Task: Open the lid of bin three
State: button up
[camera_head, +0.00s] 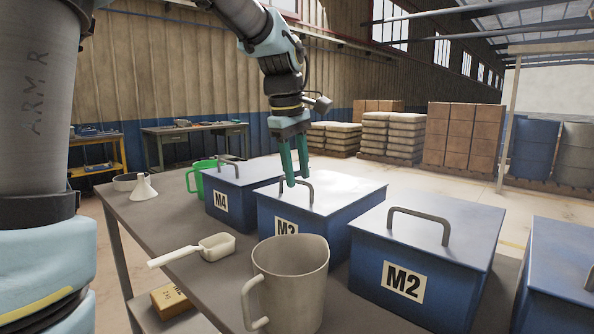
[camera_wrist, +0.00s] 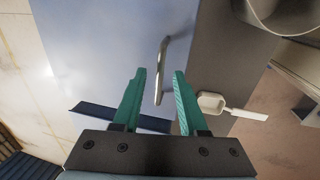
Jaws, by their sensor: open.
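Bin three (camera_head: 325,222), a blue box with a flat grey lid (camera_head: 345,190), stands on the table between M4 and M2. Its label (camera_head: 286,227) is partly hidden by the jug. The lid looks shut. Its bar handle (camera_head: 311,192) rises from the lid, and it also shows in the wrist view (camera_wrist: 161,72). My gripper (camera_head: 298,181) has green fingers, points down and is open at the handle. In the wrist view my gripper (camera_wrist: 160,74) has the handle in the gap between its fingertips, apart from both fingers.
Closed bins M4 (camera_head: 240,197) and M2 (camera_head: 415,262) flank bin three; another blue bin (camera_head: 560,280) is at right. A beige jug (camera_head: 295,285) stands in front. A white scoop (camera_head: 215,246), funnel (camera_head: 143,188) and green mug (camera_head: 194,180) are on the table (camera_head: 150,220).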

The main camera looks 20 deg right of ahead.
grip_shut()
dwell(0.3)
dwell(1.1)
